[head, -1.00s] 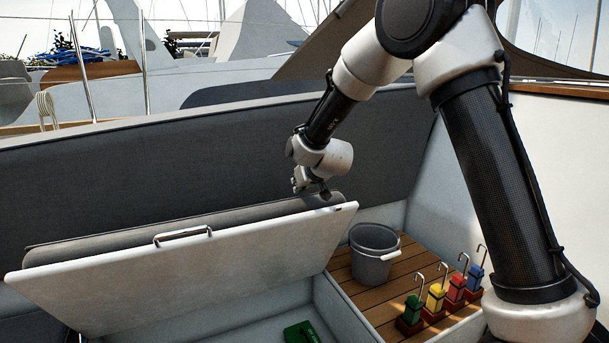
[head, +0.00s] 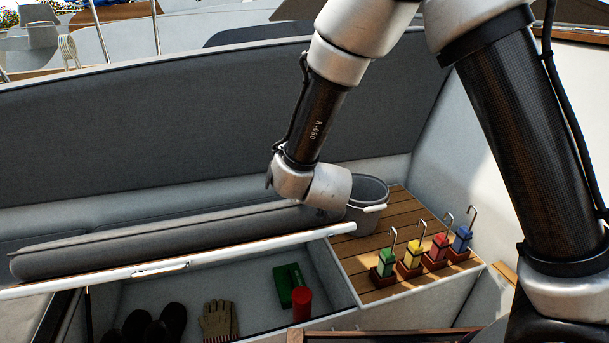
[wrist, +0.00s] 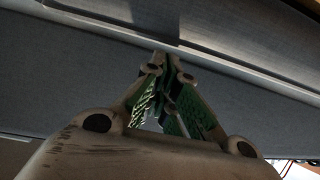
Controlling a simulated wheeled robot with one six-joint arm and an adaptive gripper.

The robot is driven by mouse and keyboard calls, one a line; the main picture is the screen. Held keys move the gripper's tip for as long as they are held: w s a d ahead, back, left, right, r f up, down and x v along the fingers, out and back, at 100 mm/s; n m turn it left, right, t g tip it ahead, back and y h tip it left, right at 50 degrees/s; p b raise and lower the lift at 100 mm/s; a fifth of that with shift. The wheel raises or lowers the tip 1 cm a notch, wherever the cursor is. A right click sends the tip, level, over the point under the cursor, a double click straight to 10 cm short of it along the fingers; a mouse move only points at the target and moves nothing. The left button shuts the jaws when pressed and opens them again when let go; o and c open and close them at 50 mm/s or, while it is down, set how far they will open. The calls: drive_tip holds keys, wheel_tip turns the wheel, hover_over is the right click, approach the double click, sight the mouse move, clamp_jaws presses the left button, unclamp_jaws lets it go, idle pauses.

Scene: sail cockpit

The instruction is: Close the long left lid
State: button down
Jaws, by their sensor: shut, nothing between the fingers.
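The long left lid (head: 200,262) has a white edge with a metal handle (head: 160,268) and a grey cushion (head: 170,238) on its top. It is tilted part-way down over the open locker (head: 240,292), with a gap under its front edge. In the head view my wrist is over the lid's right end and hides my fingers. In the wrist view my gripper (wrist: 170,62) is shut and empty, its fingertips close against a grey padded surface; I cannot tell if they touch.
Dark boots (head: 160,325), a glove (head: 218,320), a green box (head: 290,283) and a red cylinder (head: 301,303) are in the locker. A grey bucket (head: 368,192) and several coloured hooked blocks (head: 435,250) stand on the wooden slats to the right.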

sight(312, 230)
drive_tip(key=s+d+f, duration=0.3)
drive_tip(key=s+f, duration=0.8)
drive_tip(key=f, duration=0.3)
drive_tip(key=shift+d, duration=0.3)
drive_tip(key=shift+r, duration=0.1)
wheel_tip(312, 230, up, 10)
drive_tip(key=shift+f, duration=0.1)
drive_tip(key=shift+w, duration=0.1)
